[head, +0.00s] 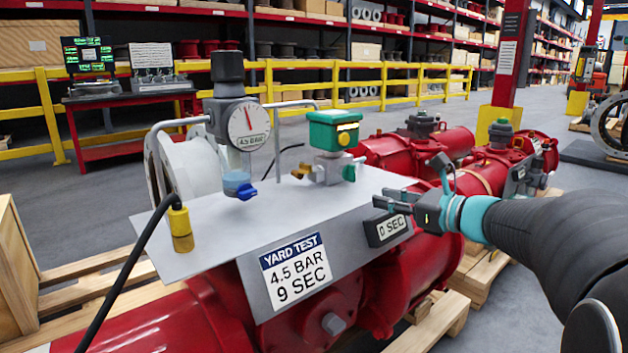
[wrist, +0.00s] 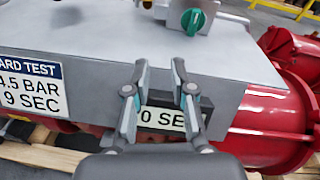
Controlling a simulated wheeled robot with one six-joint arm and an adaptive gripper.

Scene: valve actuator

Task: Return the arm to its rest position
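My gripper (head: 392,201) is at the right front edge of the grey panel (head: 205,243), beside the small "0 SEC" display (head: 387,230). In the wrist view my gripper (wrist: 160,80) has its two fingers apart with nothing between them, and the display (wrist: 163,118) shows behind and below the fingertips. I cannot tell whether the fingers touch the panel. My dark arm comes in from the right of the head view.
On the panel stand a pressure gauge (head: 248,126) reading near 4.5 bar and a green-topped valve unit (head: 334,130). A "YARD TEST 4.5 BAR 9 SEC" label (head: 296,272) is on the front. Red actuators (head: 400,152) lie behind. A wooden crate (head: 14,265) is at left.

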